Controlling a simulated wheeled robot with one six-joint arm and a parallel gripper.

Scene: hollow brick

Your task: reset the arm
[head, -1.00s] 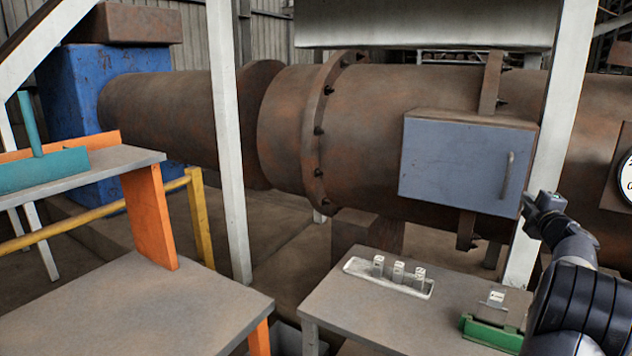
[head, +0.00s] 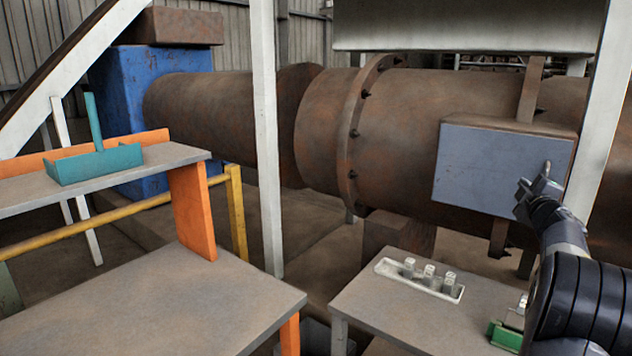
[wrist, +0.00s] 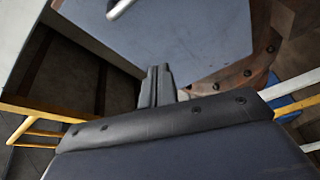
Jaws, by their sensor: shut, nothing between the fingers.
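My gripper (head: 540,188) is at the right of the head view, raised in front of the lower right part of a grey-blue box door (head: 490,165). Its fingers are together with nothing between them. In the wrist view the closed fingers (wrist: 158,85) point toward the same box (wrist: 190,35). The box's pale handle shows in the wrist view (wrist: 120,8), beyond the fingertips and apart from them. In the head view my gripper partly covers the handle. The box door looks closed.
A rusty pipe (head: 225,115) runs behind the box. Below my arm, a table (head: 400,320) bears a white tray (head: 385,268) with several small pieces and a green holder (head: 503,336). A white post (head: 268,140) stands mid-view. A teal scoop (head: 95,163) lies on the left shelf.

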